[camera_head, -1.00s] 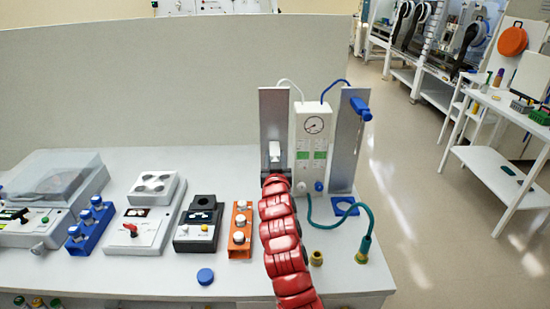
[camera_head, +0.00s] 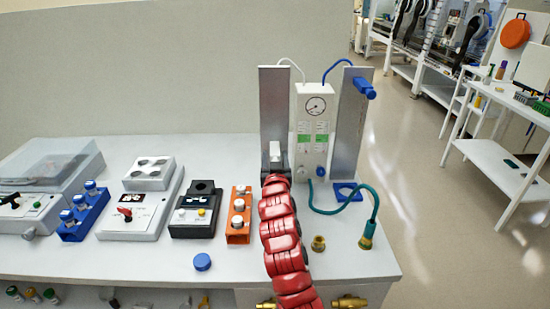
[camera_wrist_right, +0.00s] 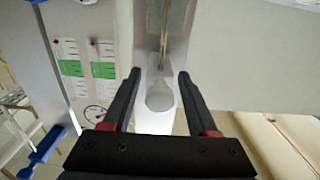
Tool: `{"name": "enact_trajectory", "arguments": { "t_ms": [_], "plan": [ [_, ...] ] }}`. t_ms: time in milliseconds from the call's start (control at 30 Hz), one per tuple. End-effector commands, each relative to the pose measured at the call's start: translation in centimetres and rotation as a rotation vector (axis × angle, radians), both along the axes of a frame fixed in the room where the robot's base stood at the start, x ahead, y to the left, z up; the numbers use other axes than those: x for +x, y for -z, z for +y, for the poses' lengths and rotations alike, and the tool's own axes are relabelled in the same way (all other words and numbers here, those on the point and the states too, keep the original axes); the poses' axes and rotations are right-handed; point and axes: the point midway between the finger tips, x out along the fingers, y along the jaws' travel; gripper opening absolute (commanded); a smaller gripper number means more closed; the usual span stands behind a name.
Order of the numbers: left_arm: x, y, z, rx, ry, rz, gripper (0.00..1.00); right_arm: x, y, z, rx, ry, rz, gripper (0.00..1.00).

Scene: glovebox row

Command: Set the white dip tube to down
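The white dip tube's handle (camera_head: 275,149) is on the left metal rail (camera_head: 273,100), in the lower part of that rail. My right gripper (camera_head: 275,165) is at the rail, just below and in front of the handle, partly hidden by my red arm. In the right wrist view the two dark fingers (camera_wrist_right: 160,75) are spread, with the white handle (camera_wrist_right: 160,97) between them and pale gaps on both sides. A thin rod (camera_wrist_right: 164,45) runs on from it. I cannot tell whether a finger touches it. My left gripper is not in view.
A white gauge panel (camera_head: 312,130) stands right of the rail. Beyond it is a second rail with a blue handle (camera_head: 364,87) near its top. A teal hose (camera_head: 345,203), brass fitting (camera_head: 318,243) and orange rack (camera_head: 238,215) lie close to my arm.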

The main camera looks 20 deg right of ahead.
Motion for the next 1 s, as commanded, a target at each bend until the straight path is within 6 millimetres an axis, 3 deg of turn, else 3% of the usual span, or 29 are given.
{"name": "enact_trajectory", "arguments": {
  "t_ms": [167,333,933,1000],
  "plan": [
    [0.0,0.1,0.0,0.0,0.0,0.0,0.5,-0.3,0.0,0.1,0.0,0.0,0.0,0.59],
    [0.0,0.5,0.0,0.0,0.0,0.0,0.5,-2.0,0.1,0.6,0.0,0.0,0.0,0.59],
    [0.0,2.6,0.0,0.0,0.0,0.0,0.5,-14.3,0.1,4.2,-0.001,-0.003,-0.003,0.59],
    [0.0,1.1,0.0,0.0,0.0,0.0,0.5,-15.1,-0.3,4.5,0.0,-0.004,0.005,0.59]
  ]
}}
